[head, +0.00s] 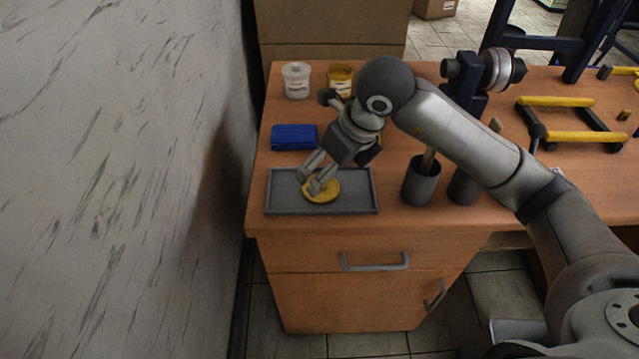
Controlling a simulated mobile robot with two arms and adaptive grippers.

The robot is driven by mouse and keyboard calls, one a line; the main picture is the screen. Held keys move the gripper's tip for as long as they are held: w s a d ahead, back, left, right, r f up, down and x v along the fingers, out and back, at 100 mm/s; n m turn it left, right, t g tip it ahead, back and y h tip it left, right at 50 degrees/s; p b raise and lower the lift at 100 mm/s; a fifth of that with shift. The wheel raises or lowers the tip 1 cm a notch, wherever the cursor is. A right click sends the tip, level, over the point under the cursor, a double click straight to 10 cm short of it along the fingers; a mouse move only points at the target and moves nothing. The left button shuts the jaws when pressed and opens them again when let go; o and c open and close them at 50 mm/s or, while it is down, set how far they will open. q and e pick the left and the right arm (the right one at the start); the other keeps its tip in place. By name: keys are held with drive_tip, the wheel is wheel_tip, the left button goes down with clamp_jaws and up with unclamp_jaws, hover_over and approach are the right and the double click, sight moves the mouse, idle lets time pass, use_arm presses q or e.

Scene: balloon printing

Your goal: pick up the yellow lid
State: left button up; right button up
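The yellow lid (331,192) is round and lies in a shallow grey tray (281,200) near the front left of the wooden desk. My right gripper (312,184) comes down over the lid, with its fingertips at the lid's left and middle part. The fingers hide part of the lid. I cannot tell whether they are closed on it or only touching or hovering just above it. My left gripper is not in view.
A blue block (294,137) lies behind the tray. A white jar (296,80) and a yellow jar (341,77) stand at the back. A dark cup (420,184) stands right of the tray. A marbled wall (120,180) is at the left.

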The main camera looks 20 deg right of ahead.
drive_tip(key=x, duration=0.2)
drive_tip(key=p+x, duration=0.1)
drive_tip(key=x, duration=0.2)
drive_tip(key=shift+s+a+f, duration=0.1)
drive_tip(key=shift+f, duration=0.3)
drive_tip(key=c, duration=0.8)
